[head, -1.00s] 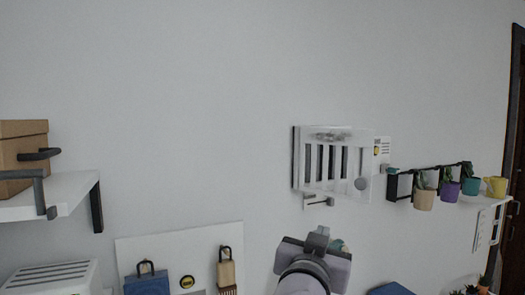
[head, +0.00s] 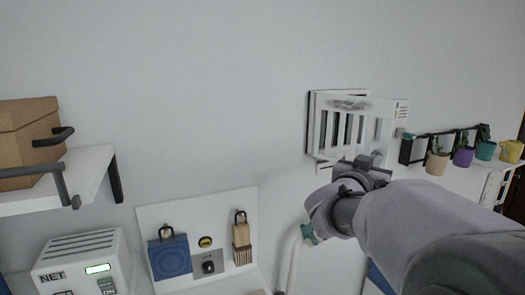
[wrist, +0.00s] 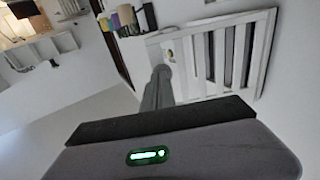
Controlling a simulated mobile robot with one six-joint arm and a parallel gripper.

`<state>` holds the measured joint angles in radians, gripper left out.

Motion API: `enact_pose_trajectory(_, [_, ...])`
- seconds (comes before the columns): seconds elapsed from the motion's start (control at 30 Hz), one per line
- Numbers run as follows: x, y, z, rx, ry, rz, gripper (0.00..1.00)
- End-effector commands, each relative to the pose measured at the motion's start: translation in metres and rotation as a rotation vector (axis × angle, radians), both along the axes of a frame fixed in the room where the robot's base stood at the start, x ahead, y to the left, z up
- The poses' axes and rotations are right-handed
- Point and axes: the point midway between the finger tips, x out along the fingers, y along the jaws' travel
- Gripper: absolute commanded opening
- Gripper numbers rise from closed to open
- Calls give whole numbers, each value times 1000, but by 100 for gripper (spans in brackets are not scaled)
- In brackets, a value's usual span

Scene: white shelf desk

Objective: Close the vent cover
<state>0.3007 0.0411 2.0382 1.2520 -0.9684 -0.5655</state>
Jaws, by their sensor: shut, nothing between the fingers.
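The white vent (head: 335,132) with dark vertical slots is on the wall right of centre in the head view. Its pale, partly see-through cover (head: 381,128) stands out from the wall at an angle, towards the right. The slatted white vent (wrist: 262,55) also shows tilted at the upper right of the wrist view. My gripper (head: 374,160) is shut and empty, just below and in front of the cover's lower right part. Its grey fingers (wrist: 160,75) point towards the vent in the wrist view. Contact with the cover cannot be told. My wrist hides part of the lower edge.
At left are a shelf (head: 85,180) with a cardboard box (head: 28,130), a white device (head: 80,262) and a hook board (head: 190,212). The wall above is clear.

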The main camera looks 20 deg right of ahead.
Motion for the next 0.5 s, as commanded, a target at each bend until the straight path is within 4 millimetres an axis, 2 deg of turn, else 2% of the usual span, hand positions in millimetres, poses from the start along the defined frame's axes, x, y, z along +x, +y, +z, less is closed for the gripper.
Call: enact_pose_trajectory(0.5, [3, -7, -1, -1, 0, 5, 0])
